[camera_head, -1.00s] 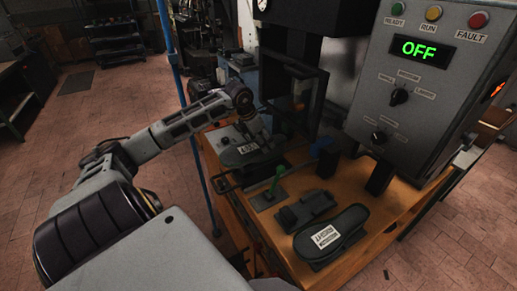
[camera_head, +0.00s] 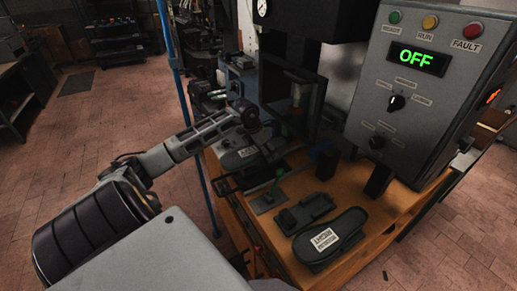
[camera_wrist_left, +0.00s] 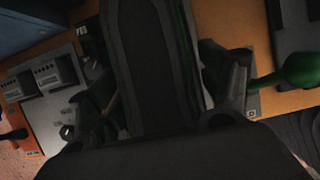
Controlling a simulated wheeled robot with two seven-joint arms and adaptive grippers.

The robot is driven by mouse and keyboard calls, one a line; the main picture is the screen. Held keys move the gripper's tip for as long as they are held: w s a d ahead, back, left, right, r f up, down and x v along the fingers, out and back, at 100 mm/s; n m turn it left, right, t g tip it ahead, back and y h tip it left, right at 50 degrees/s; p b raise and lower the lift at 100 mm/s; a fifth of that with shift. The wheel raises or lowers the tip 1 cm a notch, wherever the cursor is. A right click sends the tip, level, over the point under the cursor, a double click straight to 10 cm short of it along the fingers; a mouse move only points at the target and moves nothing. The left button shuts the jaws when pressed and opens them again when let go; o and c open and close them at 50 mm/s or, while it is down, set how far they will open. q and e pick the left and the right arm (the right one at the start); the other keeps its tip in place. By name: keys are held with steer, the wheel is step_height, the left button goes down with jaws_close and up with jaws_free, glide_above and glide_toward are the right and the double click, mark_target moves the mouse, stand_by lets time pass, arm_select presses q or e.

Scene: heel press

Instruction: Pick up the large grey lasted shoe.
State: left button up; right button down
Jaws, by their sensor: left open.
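A grey shoe-shaped piece with a white label (camera_head: 240,150) lies at the left of the wooden bench top in the head view. I cannot tell for sure that it is the large lasted shoe. My left gripper (camera_head: 272,143) is low over the bench, at this piece's right side, partly hidden by its own wrist. In the left wrist view its two fingers (camera_wrist_left: 160,95) are spread, with a long dark shape (camera_wrist_left: 152,60) between them. I cannot tell whether they touch it. My right gripper is in neither view.
A dark shoe-shaped piece labelled RIGHT (camera_head: 330,238) lies at the bench's front. Beside it are a black block (camera_head: 305,210) and a green-knobbed lever (camera_head: 278,175). The press (camera_head: 305,60) and control box (camera_head: 425,85), reading OFF, stand behind. A blue pole (camera_head: 187,110) rises at left.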

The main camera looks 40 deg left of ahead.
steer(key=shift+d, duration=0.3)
arm_select(q)
steer(key=shift+c, duration=0.4)
steer(key=shift+r, duration=0.1)
steer(key=c, duration=1.2)
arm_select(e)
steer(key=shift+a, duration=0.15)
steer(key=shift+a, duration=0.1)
arm_select(q)
steer(key=shift+w+a+r, duration=0.1)
steer(key=shift+r, duration=0.25)
steer(key=shift+r+b, duration=0.7)
steer(key=shift+r, duration=2.45)
steer(key=shift+s, duration=0.25)
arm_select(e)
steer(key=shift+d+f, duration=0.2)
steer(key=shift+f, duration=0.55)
